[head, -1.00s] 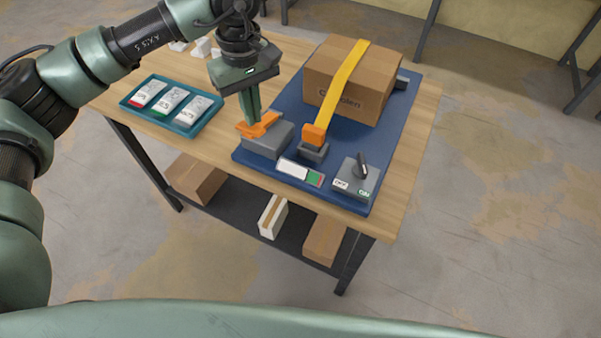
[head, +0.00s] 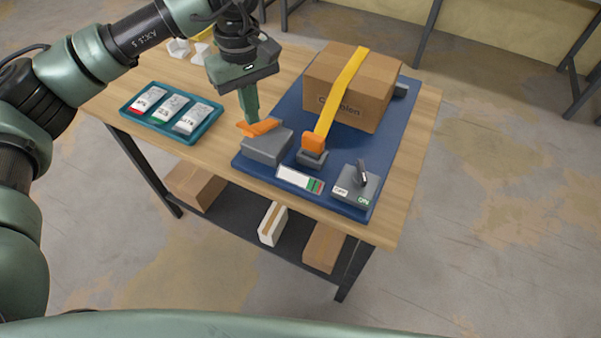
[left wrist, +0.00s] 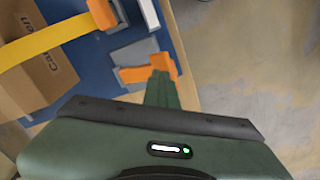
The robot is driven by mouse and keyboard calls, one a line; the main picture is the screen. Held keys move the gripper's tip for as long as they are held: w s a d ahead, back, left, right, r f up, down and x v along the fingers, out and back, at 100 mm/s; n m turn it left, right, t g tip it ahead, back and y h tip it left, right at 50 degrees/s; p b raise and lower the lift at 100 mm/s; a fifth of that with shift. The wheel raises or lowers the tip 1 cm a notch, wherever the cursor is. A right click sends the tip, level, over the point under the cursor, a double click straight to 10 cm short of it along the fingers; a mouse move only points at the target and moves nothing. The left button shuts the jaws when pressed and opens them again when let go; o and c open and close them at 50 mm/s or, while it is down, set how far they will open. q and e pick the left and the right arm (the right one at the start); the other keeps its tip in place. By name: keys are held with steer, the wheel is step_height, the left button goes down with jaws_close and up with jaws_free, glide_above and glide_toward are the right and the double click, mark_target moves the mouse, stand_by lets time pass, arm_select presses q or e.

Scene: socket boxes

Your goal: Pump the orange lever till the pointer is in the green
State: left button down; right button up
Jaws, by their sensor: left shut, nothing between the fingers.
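The orange lever (head: 260,127) sits on a grey block at the left front of the blue base. It also shows in the left wrist view (left wrist: 134,75). My left gripper (head: 252,118) points down with its fingers shut and empty. Its fingertips are at the lever and appear to touch it; the exact contact is hidden. The gauge (head: 295,178) is a white strip at the base's front edge, with green and a little red at its right end. A thin dark mark shows near the green, but the pointer is too small to place exactly. My right gripper is out of view.
A yellow strap (head: 342,92) with an orange end crosses a cardboard box (head: 325,90) on the blue base (head: 237,166). An OFF/ON knob (head: 361,176) stands at the front right. A teal tray (head: 124,107) with several labelled packets lies left.

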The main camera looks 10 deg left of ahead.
arm_select(q)
steer(key=shift+s+r, duration=0.1)
steer(key=shift+r, duration=0.05)
stand_by(0.3)
steer(key=shift+r+p, duration=1.3)
steer(key=shift+r, duration=1.15)
